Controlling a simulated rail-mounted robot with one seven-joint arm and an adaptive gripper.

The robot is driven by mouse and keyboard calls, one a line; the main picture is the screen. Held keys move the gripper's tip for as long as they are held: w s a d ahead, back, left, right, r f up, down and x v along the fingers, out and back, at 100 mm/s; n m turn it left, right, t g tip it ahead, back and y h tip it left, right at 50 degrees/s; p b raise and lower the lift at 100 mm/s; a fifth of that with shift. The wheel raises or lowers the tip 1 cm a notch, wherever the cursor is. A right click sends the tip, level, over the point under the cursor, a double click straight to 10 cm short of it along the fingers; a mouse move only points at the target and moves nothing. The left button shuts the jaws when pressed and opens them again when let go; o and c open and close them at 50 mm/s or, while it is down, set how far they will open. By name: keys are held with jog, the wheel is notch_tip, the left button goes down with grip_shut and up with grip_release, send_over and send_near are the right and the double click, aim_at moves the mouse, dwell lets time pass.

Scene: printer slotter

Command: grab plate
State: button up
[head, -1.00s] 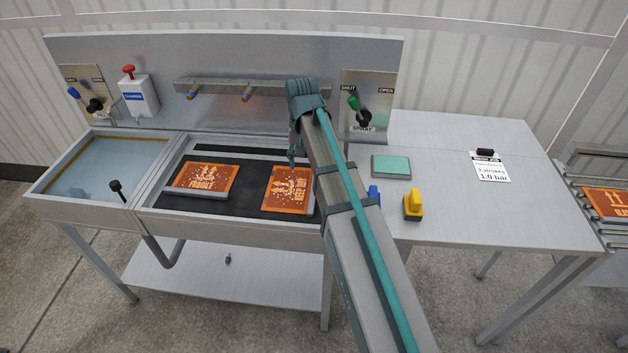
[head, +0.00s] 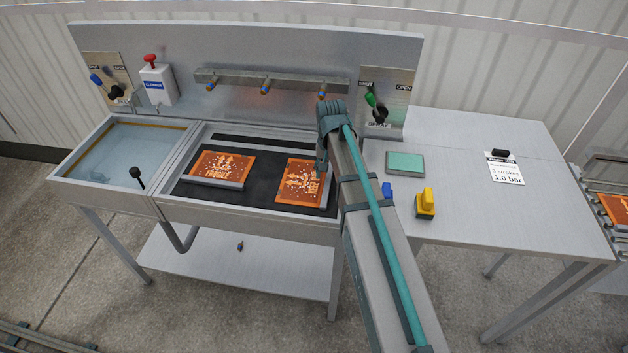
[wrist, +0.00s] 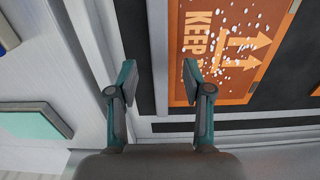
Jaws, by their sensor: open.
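Two orange plates lie on the black floor of the metal tray (head: 255,217). The left plate (head: 221,165) reads FRAGILE. The right plate (head: 300,181) shows arrows and white specks; in the wrist view the KEEP plate (wrist: 225,50) is at the upper right. My gripper (head: 322,168) is at the right plate's right side in the head view, and my arm hides part of that area. In the wrist view my gripper (wrist: 157,76) is open and empty, with its right finger near the plate's edge. Whether it touches is unclear.
A water basin (head: 120,155) with a black-knobbed lever is at left. A nozzle bar (head: 265,83) runs behind the tray. Right of the tray are a teal pad (head: 405,162), a yellow stamp-like object (head: 426,204) and a small blue object (head: 387,190). The right tabletop is mostly clear.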

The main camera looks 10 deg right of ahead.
jog(key=shift+f+p, duration=0.3)
jog(key=shift+f, duration=1.2)
jog(key=shift+c, duration=0.3)
grip_shut()
